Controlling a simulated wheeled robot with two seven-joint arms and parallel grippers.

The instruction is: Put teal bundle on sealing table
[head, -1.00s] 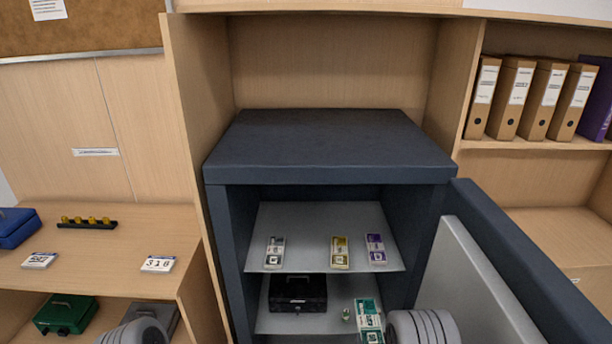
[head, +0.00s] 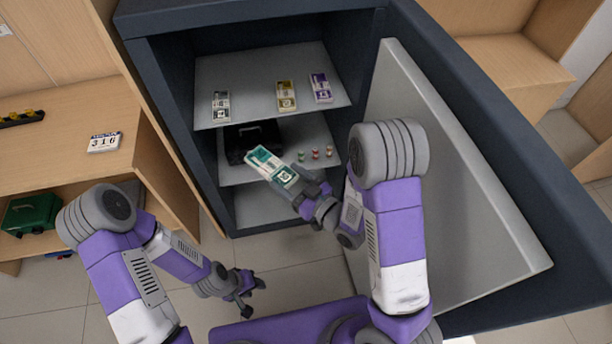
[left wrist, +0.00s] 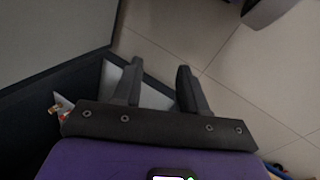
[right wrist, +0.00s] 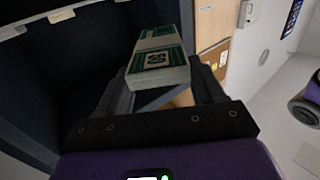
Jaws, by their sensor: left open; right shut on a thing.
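The teal bundle (head: 270,165) is a banded stack of notes, held in my right gripper (head: 299,192) in front of the open safe's middle shelf. In the right wrist view the bundle (right wrist: 158,58) sits between the fingers of the right gripper (right wrist: 165,92), its end face toward the camera. My left gripper (head: 247,297) is open and empty, low over the floor in front of the safe. The left wrist view shows its two fingers (left wrist: 160,88) apart with nothing between them. I cannot identify a sealing table in these views.
The safe's upper shelf (head: 245,90) holds grey, yellow and purple bundles. Its middle shelf holds a black cash box (head: 240,142) and several small rolls (head: 315,154). The open safe door (head: 450,200) stands on the right. A wooden counter (head: 60,110) is on the left. Floor between is clear.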

